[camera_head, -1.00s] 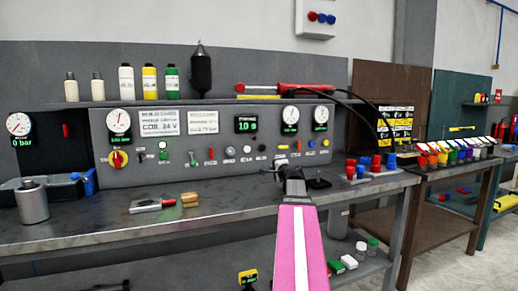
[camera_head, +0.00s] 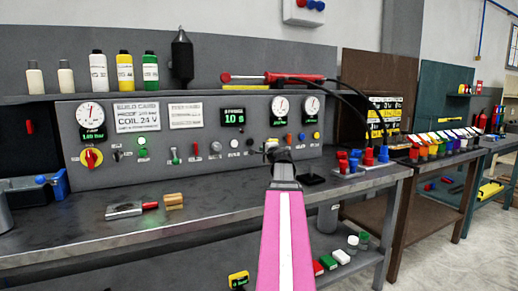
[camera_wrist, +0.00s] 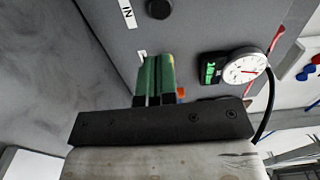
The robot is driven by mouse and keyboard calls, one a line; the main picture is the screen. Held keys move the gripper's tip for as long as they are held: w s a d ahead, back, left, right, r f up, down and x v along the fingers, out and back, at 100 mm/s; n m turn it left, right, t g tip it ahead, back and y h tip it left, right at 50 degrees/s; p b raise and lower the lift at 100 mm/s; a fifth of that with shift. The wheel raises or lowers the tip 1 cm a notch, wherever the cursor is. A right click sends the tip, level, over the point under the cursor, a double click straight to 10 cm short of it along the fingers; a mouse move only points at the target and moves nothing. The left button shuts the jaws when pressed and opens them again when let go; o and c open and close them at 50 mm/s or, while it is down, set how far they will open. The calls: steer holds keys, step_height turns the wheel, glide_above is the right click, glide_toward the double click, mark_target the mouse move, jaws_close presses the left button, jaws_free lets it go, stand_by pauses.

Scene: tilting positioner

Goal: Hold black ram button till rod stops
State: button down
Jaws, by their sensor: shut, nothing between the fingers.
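The grey control panel (camera_head: 190,165) has a row of small buttons and switches. In the head view a black button (camera_head: 250,142) sits in this row, just left of my gripper (camera_head: 271,148). In the wrist view a round black button (camera_wrist: 160,8) is at the top edge, beside a white label reading "IN". My gripper's green fingers (camera_wrist: 153,62) are shut and empty, with their tips close to the panel and apart from that black button. Whether the tips touch the panel is unclear. I cannot make out the rod for certain.
Dial gauges (camera_head: 280,107) and a green-lit display (camera_head: 233,117) are on the panel. A red tool with black hoses (camera_head: 295,77) lies on the shelf above. Red and blue fittings (camera_head: 368,158) stand right on the bench. A red-handled block (camera_head: 125,210) lies at left.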

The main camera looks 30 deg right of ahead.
mark_target(251, 143)
steer(key=w, duration=1.3)
steer(key=shift+w+d, duration=0.15)
steer(key=shift+d, duration=0.25)
